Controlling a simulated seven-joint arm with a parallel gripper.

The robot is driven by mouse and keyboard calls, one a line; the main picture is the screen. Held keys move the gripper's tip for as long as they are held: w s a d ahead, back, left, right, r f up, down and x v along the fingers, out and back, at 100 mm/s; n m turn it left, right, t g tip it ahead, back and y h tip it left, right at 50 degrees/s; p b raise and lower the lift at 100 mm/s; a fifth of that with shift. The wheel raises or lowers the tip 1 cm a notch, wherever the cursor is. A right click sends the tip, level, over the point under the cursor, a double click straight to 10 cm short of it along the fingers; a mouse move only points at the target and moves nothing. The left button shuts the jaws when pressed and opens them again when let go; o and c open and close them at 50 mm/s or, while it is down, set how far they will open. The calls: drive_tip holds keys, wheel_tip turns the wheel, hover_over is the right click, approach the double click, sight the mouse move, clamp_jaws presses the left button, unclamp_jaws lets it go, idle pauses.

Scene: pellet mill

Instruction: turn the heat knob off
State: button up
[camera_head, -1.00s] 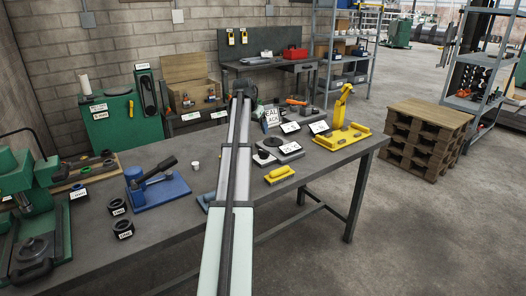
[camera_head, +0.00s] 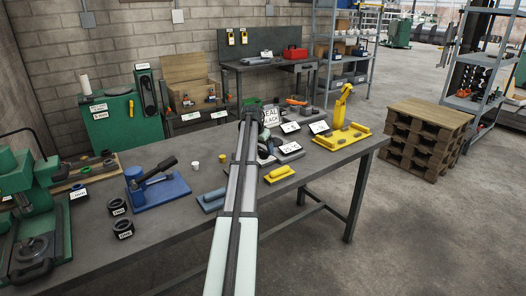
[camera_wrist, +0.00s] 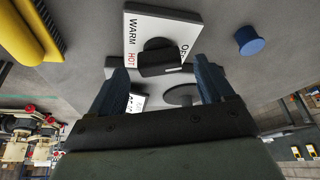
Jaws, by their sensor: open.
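The heat knob (camera_wrist: 158,50) is a black knob on a pale plate (camera_wrist: 139,22) marked WARM, HOT and OFF, seen in the wrist view. Its exact pointing direction is hard to read. My gripper (camera_wrist: 162,67) is open, with one dark blue finger on each side of the knob's near end in the picture. I cannot tell whether the fingers touch it. In the head view my arm covers the gripper's fingers and most of the knob's unit, near the 25 °C sign (camera_head: 290,147).
A yellow brush (camera_head: 280,174) and a blue brush (camera_head: 212,199) lie close by on the bench (camera_head: 330,172). A small blue round object (camera_wrist: 250,41) is near the plate. A yellow stand (camera_head: 343,136) is farther right. The blue lever press (camera_head: 158,188) stands left.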

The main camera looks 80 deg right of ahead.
drive_tip(key=shift+x, duration=0.85)
drive_tip(key=shift+c, duration=0.3)
drive_tip(key=c, duration=1)
drive_tip(key=shift+w+d+m+g+y, duration=0.1)
drive_tip(key=shift+m+g+y, duration=0.2)
drive_tip(key=shift+m, duration=0.8)
drive_tip(key=shift+m+g+y, duration=0.2)
drive_tip(key=shift+m+g, duration=0.2)
drive_tip(key=shift+m, duration=0.7)
drive_tip(key=o, duration=1.1)
drive_tip(key=shift+c, duration=0.2)
drive_tip(key=shift+r, duration=0.1)
